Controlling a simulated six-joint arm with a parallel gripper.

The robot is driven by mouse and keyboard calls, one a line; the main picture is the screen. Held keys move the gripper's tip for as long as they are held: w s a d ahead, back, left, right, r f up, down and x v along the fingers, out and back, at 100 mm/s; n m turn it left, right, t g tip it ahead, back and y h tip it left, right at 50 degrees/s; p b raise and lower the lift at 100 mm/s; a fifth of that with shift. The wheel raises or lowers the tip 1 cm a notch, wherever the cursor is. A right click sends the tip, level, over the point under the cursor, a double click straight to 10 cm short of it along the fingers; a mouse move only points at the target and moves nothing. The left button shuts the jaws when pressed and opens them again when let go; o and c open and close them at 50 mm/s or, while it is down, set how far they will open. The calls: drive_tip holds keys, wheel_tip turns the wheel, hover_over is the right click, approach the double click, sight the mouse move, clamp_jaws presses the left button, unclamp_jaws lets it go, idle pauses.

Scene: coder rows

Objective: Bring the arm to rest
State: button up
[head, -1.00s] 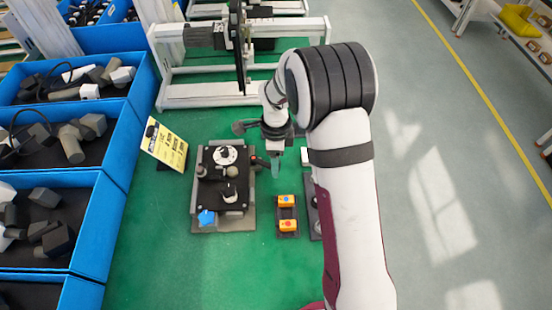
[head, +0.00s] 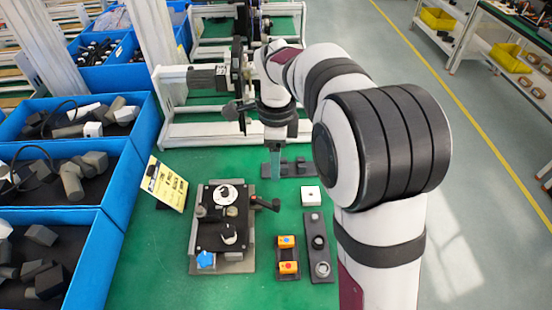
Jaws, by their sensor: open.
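My gripper (head: 272,166) points down above the green table (head: 325,165), behind and to the right of the black control box. Its fingertips show small and pale teal, with nothing seen between them. My gripper is open. The arm rises from the lower right and bends over to the gripper, covering the right part of the table.
The black control box (head: 223,217) with dials and a side handle stands mid-table. Blue bins (head: 115,200) line the left; a white frame (head: 170,80) stands behind.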

idle(0.3)
drive_tip(key=s+d+r+n+y, duration=0.15)
drive_tip(key=s+n, duration=0.25)
drive_tip(key=s, duration=0.4)
drive_tip(key=s+d+r+n+h, duration=0.1)
drive_tip(key=s+d+r+n, duration=0.15)
drive_tip(key=s, duration=0.45)
drive_tip(key=s+f+n+y, duration=0.1)
drive_tip(key=s+f+n, duration=0.1)
drive_tip(key=s+n, duration=0.5)
drive_tip(key=s, duration=0.6)
drive_tip(key=shift+s+d+f, duration=0.15)
drive_tip(key=shift+s+f, duration=0.2)
